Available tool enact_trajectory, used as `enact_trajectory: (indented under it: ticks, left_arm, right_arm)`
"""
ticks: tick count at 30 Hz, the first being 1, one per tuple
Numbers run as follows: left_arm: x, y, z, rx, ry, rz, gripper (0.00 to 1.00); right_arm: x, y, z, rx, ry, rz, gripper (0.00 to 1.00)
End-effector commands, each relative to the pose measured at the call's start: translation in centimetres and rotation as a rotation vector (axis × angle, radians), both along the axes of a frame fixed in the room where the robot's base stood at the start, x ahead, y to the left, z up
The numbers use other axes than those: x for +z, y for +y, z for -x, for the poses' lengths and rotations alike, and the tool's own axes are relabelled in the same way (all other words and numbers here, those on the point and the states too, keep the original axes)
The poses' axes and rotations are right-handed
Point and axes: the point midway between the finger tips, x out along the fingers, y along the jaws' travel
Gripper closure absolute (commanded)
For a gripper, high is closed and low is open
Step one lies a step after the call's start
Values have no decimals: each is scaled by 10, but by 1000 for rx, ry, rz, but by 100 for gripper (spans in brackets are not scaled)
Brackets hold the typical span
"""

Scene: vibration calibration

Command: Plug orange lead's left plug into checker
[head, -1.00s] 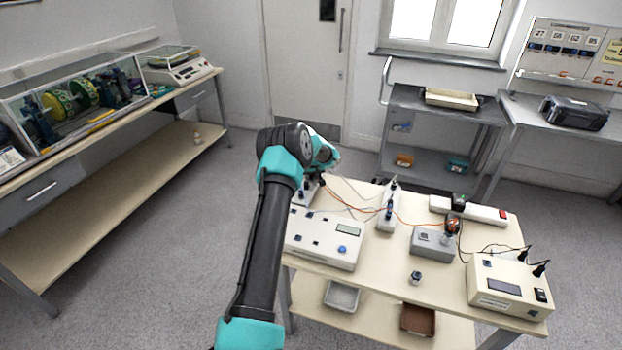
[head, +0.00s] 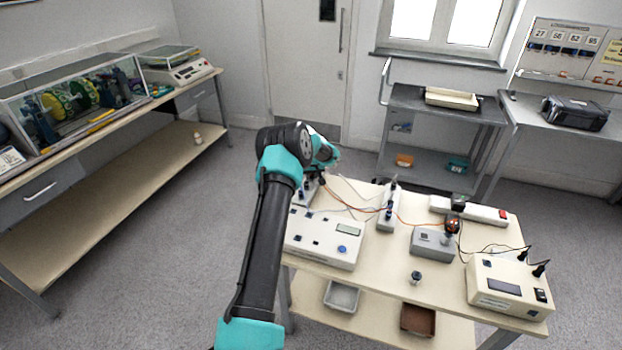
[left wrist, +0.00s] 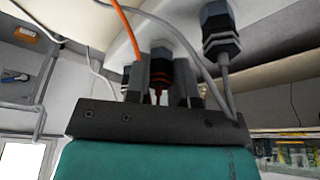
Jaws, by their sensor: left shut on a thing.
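My left gripper (head: 316,180) is at the far left edge of the bench, beside a pale unit partly hidden by my arm. In the left wrist view its fingers (left wrist: 161,82) are shut on a dark plug (left wrist: 160,58) with a red part. The orange lead (left wrist: 126,30) passes close by this plug. In the head view the orange lead (head: 350,204) runs right across the white middle strip. A white box with a display and blue button (head: 322,240) stands in front. I cannot tell for certain which unit is the checker. My right gripper is not in view.
Another dark plug (left wrist: 219,35) with a grey lead sits beside my gripper. The white middle strip (head: 385,220) holds dark plugs. A grey box (head: 432,243), a power strip (head: 485,211) and a cream meter (head: 500,302) stand right. Grey leads cross the bench's far left.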

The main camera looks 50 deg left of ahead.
Motion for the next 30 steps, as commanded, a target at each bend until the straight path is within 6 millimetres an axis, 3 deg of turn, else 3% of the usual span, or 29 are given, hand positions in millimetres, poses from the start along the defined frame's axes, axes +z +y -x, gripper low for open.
enact_trajectory:
  ticks: [10,30]
  left_arm:
    - [3,0,0,0,-1,-1,100]
    - [33,0,0,1,-1,-1,100]
  right_arm:
    - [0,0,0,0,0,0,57]
    - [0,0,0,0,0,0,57]
